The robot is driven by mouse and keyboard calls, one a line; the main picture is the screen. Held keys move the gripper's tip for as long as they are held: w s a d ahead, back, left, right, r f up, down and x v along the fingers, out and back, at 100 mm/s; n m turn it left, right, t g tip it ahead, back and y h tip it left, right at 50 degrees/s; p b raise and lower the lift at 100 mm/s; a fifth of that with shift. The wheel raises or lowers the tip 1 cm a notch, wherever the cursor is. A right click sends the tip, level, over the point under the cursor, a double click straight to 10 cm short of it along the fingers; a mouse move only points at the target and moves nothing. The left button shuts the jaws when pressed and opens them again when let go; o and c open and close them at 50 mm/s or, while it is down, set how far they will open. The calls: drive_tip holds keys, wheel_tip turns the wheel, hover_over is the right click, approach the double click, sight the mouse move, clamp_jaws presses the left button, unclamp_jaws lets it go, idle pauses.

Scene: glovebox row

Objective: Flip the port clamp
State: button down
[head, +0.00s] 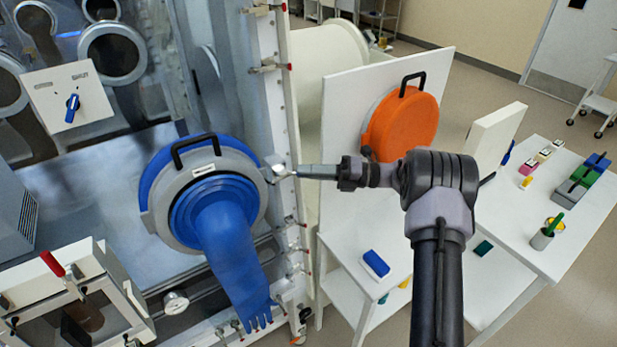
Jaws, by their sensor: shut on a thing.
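The port clamp (279,171) is a small light-metal part at the right edge of the grey port ring (256,205). My gripper (291,172) reaches in from the right and is shut on the clamp. The jaws hide part of it, and its exact position is hard to tell at this size. A blue glove (228,255) hangs from the port, its fingers pointing down. A black handle (195,150) arches over the top of the port's grey cover.
A white panel (340,130) with an orange round cover (400,125) stands behind my arm. A white table (545,262) with several small items is at the right. A blue block (375,263) lies on a lower white stand. A switch box (72,100) is upper left.

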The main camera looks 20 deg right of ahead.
drive_tip(key=shift+w+n+g, duration=0.15)
drive_tip(key=shift+n+g, duration=0.15)
drive_tip(key=shift+g, duration=0.1)
drive_tip(key=c, duration=1.4)
unclamp_jaws()
drive_tip(key=shift+a, duration=0.15)
drive_tip(key=shift+c, duration=0.2)
drive_tip(key=shift+r, duration=0.15)
drive_tip(key=r, duration=0.1)
drive_tip(key=s+r, duration=0.1)
drive_tip(key=r, duration=0.1)
drive_tip(key=shift+r+p, duration=0.3)
drive_tip(key=s+r+p, duration=0.1)
drive_tip(key=s, duration=1.4)
drive_tip(key=shift+a, duration=0.3)
